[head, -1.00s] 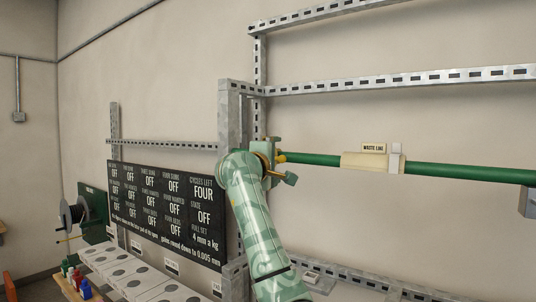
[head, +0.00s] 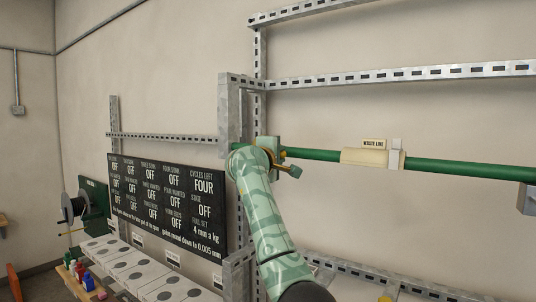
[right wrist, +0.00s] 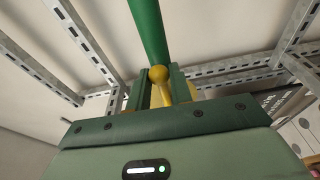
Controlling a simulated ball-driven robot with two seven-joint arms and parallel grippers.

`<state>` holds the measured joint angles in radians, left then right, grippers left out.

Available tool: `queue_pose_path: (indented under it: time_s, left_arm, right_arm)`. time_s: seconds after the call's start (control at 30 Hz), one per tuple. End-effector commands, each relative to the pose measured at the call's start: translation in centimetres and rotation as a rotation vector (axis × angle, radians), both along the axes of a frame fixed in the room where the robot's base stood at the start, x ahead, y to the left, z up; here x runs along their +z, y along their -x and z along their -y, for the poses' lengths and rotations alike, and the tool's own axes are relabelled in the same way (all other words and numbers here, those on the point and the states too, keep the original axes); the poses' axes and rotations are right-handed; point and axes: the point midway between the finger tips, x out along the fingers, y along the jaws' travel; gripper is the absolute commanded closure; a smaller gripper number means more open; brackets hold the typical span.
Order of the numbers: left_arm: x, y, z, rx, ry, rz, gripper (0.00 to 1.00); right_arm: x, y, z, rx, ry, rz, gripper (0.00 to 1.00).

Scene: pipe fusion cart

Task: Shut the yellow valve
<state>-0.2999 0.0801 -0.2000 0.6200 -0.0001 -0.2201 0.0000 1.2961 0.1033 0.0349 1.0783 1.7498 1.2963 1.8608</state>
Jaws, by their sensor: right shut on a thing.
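The yellow valve (right wrist: 158,75) shows in the right wrist view as a yellow handle with a round end, in line with a green pipe (right wrist: 148,30). My right gripper (right wrist: 161,88) is shut on the handle, with one dark green finger on each side. In the head view my right gripper (head: 279,158) is at the left end of the green pipe (head: 450,167), by the metal frame. My arm and gripper hide most of the valve there, so its angle is hard to tell. My left gripper is in neither view.
A "waste line" label (head: 374,142) sits above a cream sleeve (head: 366,157) on the pipe. A black status board (head: 165,205) stands left of my arm. Slotted metal rails (head: 400,77) cross the wall. Small bottles (head: 82,275) stand at the lower left.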

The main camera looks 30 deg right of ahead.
Motion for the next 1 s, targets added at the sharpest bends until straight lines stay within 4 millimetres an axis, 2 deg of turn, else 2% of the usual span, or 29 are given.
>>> queue_pose_path:
  time_s: [0.17,0.5,0.87,1.0]
  left_arm:
    - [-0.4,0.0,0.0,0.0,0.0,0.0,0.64]
    - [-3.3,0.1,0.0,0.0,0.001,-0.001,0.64]
    - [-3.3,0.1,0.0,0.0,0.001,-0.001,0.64]
    - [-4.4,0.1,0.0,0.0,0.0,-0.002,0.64]
  right_arm:
    - [-0.2,0.0,0.0,0.0,-0.004,0.01,0.95]
    - [-1.6,-0.2,-0.1,0.001,-0.066,0.158,0.95]
    - [-1.5,-0.2,-0.1,0.001,-0.075,0.18,0.95]
    - [-2.2,-0.3,-0.2,0.001,-0.096,0.232,0.95]
